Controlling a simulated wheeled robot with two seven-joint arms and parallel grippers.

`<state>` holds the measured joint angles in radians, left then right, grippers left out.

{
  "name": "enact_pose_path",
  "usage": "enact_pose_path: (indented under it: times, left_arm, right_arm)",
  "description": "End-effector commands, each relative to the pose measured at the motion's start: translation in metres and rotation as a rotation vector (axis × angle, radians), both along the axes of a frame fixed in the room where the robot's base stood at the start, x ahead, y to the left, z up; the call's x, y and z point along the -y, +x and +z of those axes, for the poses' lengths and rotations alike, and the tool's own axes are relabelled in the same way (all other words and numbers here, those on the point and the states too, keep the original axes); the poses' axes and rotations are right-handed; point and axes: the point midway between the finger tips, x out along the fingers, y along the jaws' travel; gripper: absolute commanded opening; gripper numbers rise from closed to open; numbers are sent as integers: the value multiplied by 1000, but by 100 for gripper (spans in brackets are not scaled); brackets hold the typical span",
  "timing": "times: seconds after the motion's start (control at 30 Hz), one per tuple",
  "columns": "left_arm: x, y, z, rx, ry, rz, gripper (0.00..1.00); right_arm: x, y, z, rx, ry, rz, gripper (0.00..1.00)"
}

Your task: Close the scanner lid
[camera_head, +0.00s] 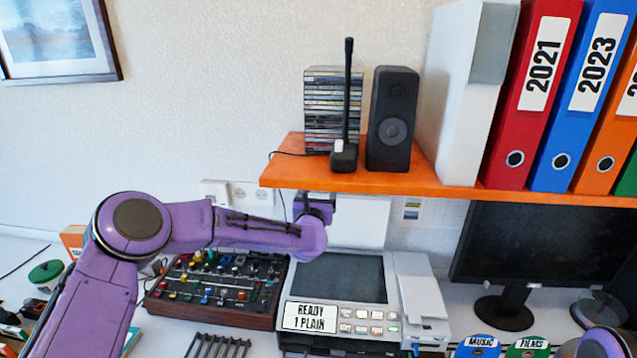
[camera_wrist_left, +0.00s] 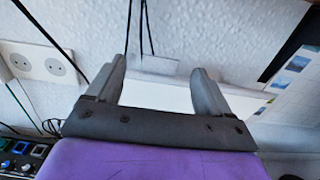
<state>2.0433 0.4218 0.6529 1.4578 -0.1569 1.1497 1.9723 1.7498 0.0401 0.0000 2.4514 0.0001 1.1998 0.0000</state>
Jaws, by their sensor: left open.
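The scanner (camera_head: 335,310) stands on the desk below the shelf, with its dark glass bed (camera_head: 338,278) uncovered. Its white lid (camera_head: 360,222) is raised upright at the back, partly hidden by my left arm. My left gripper (camera_head: 322,203) is at the upper left part of the lid, just under the shelf edge. In the left wrist view, the open gripper (camera_wrist_left: 160,82) has its two grey fingers spread, with the white lid (camera_wrist_left: 160,97) showing between and beyond them. I cannot tell whether the fingers touch the lid.
The orange shelf (camera_head: 440,185) overhangs close above my left gripper, bearing a speaker (camera_head: 391,120), a disc stack (camera_head: 330,100) and binders (camera_head: 530,95). A mixer (camera_head: 220,285) sits left of the scanner. A monitor (camera_head: 550,250) stands to the right.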

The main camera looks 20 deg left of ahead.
Motion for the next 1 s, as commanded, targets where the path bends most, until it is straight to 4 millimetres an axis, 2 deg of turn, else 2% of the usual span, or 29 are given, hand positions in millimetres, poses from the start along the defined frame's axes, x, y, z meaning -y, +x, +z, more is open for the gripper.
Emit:
enact_pose_path:
  times: [0.03,0.2,0.5,0.53,0.57,0.6,0.77,0.8,1.0]
  left_arm:
    - [-2,9,1,-2,2,1,81]
    - [-5,26,-1,-3,-1,0,81]
    - [-6,30,-2,-2,0,0,81]
    - [-6,30,-2,-2,0,0,78]
    - [-6,30,-2,-2,0,0,68]
    - [-6,30,-2,-2,0,0,55]
    - [-6,30,-2,-2,0,0,3]
    - [-6,30,-2,-3,-1,0,0]
    - [-6,29,-3,-1,1,0,0]
  right_arm:
    - [0,0,7,1,0,0,35]
    - [0,1,12,2,0,0,35]
    - [0,1,12,1,0,0,35]
    - [0,1,12,1,0,0,35]
    - [0,1,12,1,0,0,35]
    - [0,1,12,1,0,0,35]
    - [0,1,12,2,0,1,35]
    - [0,1,12,2,0,1,35]
    - [0,1,11,2,0,1,35]
